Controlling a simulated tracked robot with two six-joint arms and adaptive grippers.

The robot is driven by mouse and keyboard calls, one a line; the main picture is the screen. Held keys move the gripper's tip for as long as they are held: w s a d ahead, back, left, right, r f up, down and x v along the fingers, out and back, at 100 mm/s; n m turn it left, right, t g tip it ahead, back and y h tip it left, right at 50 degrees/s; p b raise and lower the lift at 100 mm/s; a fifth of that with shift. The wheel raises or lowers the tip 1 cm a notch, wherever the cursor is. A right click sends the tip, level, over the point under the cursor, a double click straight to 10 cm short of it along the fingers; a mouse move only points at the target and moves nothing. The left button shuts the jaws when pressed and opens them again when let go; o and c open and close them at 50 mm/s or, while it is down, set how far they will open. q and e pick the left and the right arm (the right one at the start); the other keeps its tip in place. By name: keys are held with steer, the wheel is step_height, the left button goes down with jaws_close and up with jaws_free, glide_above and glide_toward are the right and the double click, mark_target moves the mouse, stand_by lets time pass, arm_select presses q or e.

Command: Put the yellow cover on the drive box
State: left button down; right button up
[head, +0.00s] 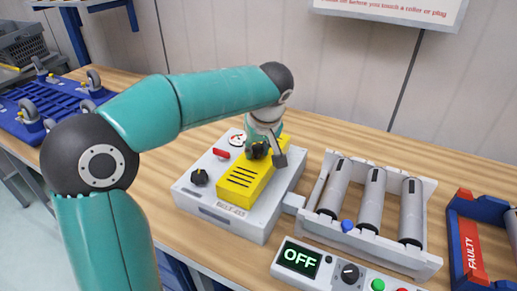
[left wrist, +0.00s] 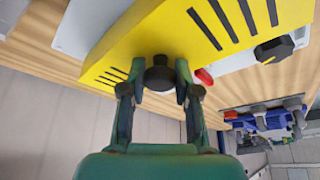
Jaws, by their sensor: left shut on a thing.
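The yellow cover (head: 240,185) has dark slots and a black knob (left wrist: 160,76) on its upper face. My left gripper (head: 268,152) is shut on this knob, one finger on each side, as the left wrist view shows. The cover (left wrist: 215,28) is over the middle of the grey-white drive box (head: 230,222). I cannot tell whether it rests flat on the box or is held slightly above it. The box carries a black dial (head: 200,177), a red switch (head: 221,153) and a round gauge (head: 238,138). My right gripper is not in view.
A roller frame (head: 330,222) with grey rollers stands right of the drive box. In front of it is a control panel (head: 330,275) reading OFF. A red and blue tote marked FAULTY (head: 470,245) is at far right. A blue wheeled dolly (head: 60,108) is at left.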

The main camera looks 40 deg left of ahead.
arm_select(q)
steer(key=shift+f, duration=0.2)
stand_by(0.5)
steer(key=c, duration=0.8)
jaws_free()
steer(key=shift+o, duration=0.2)
steer(key=v, duration=1.2)
steer(key=shift+f, duration=0.1)
